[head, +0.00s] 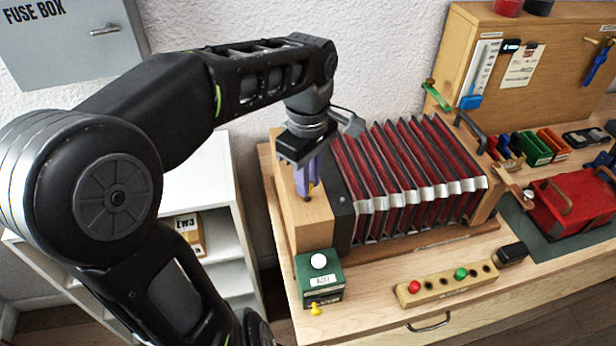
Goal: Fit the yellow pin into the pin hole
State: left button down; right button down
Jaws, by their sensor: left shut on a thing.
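My left gripper (307,188) points down just above or at the wooden end block left of the red bellows; I cannot tell whether it touches. Its jaws are shut, with purple sides and a small yellow piece, seemingly the yellow pin (312,187), showing between them. Most of that piece is hidden. Another small yellow piece (317,309) is at the foot of the green box, near the table's front edge. A wooden pin rack (437,292) holds a red pin and a green pin and has several dark open holes. My right gripper is not in view.
The green box (320,277) with a white knob stands before the wooden end block (304,222). The red and black bellows (408,180) fill the middle. A red case (573,207) is at right. Bare wood (375,292) lies between green box and pin rack.

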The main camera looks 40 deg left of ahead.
pick_arm(q)
jog(key=shift+f+b, duration=0.6)
jog(key=shift+f, duration=0.05)
dwell(0.7)
dwell(0.3)
jog(key=c, duration=1.2)
grip_release()
jog(key=shift+o, duration=0.2)
jog(key=shift+o, duration=0.8)
jog(key=shift+r, duration=0.1)
jog(key=shift+r+p, duration=2.85)
jog(key=shift+r, duration=0.85)
